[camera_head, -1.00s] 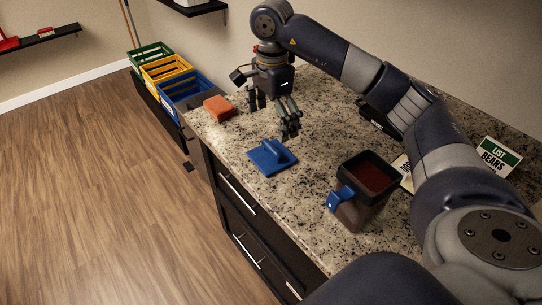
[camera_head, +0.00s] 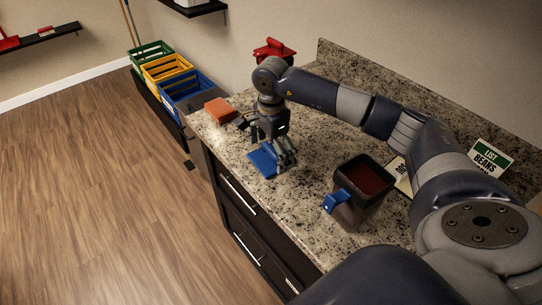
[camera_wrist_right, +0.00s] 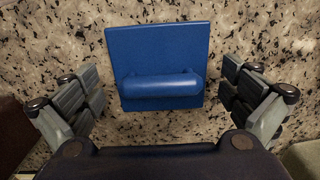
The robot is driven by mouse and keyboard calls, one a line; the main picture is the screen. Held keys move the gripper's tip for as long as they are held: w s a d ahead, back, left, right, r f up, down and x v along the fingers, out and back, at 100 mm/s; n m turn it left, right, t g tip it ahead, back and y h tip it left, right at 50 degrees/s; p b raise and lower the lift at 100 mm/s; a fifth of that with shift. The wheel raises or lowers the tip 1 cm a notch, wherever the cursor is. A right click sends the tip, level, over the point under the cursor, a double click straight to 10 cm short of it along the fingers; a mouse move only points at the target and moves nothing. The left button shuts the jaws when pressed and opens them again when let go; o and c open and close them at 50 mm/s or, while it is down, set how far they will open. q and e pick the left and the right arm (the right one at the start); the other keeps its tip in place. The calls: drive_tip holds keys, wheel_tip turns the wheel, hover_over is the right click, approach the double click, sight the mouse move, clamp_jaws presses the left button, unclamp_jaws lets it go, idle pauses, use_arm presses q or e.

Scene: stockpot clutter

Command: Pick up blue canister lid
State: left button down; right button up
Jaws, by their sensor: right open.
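The blue canister lid (camera_head: 263,161) lies flat on the granite counter near its front edge, partly hidden by my right gripper (camera_head: 271,156). In the right wrist view the lid (camera_wrist_right: 158,50) is a blue square with a raised rounded handle bar (camera_wrist_right: 161,84). My right gripper is open, and in the wrist view its fingers (camera_wrist_right: 160,97) are to the left and right of the lid with gaps on both sides. The open canister (camera_head: 362,192), with dark red contents and a blue clasp, stands to the right on the counter. My left gripper is not in view.
An orange block (camera_head: 220,110) sits at the counter's left end. A red object (camera_head: 274,50) stands behind my arm. A "List Beans" card (camera_head: 490,157) is at the right. Green, yellow and blue crates (camera_head: 187,87) stand beyond the counter.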

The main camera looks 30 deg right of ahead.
drive_tip(key=c, duration=1.4)
drive_tip(key=shift+r, duration=0.15)
